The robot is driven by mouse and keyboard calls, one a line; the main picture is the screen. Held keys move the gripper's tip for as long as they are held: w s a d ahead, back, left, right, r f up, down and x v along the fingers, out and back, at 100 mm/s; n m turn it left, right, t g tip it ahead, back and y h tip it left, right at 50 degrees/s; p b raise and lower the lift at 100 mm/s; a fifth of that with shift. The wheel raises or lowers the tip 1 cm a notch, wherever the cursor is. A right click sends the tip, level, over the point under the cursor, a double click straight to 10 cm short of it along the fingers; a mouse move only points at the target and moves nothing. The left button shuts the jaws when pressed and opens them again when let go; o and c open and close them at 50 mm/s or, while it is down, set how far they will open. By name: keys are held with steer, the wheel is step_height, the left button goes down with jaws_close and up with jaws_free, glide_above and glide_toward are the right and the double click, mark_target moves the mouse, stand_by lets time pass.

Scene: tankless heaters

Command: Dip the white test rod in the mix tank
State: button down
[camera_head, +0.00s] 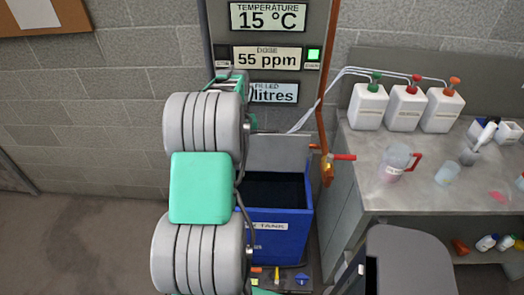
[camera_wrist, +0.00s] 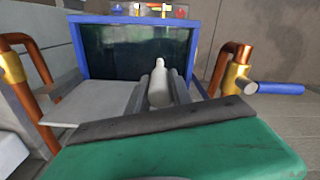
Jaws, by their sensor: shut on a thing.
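The blue mix tank (camera_head: 280,232) stands below the display panel in the head view, with a dark interior and a white label partly hidden by my arm. In the wrist view its blue rim (camera_wrist: 82,45) frames the dark opening. My gripper (camera_wrist: 161,86) is shut on the white test rod (camera_wrist: 159,90), which lies between the two grey fingers. The rod's rounded tip points toward the tank opening. I cannot tell whether the tip is inside the tank or short of it. In the head view my arm hides the gripper and the rod.
A copper pipe with a red-handled valve (camera_head: 340,157) runs just right of the tank. Copper pipes (camera_wrist: 240,65) flank the tank in the wrist view. A grey workbench (camera_head: 400,197) to the right carries white pump bottles (camera_head: 404,107) and a jug (camera_head: 396,162). Floor at left is clear.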

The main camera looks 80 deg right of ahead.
steer(key=s+d+f+m, duration=0.1)
steer(key=s+d+f, duration=0.1)
steer(key=s+d, duration=0.35)
step_height(320, 180, down, 13)
steer(key=s+a+b, duration=0.1)
steer(key=b, duration=0.7)
steer(key=shift+s+a+r, duration=0.2)
steer(key=shift+s+a, duration=0.1)
steer(key=shift+s, duration=0.05)
steer(key=shift+m, duration=0.3)
stand_by(0.7)
step_height(320, 180, up, 13)
steer(key=p, duration=0.8)
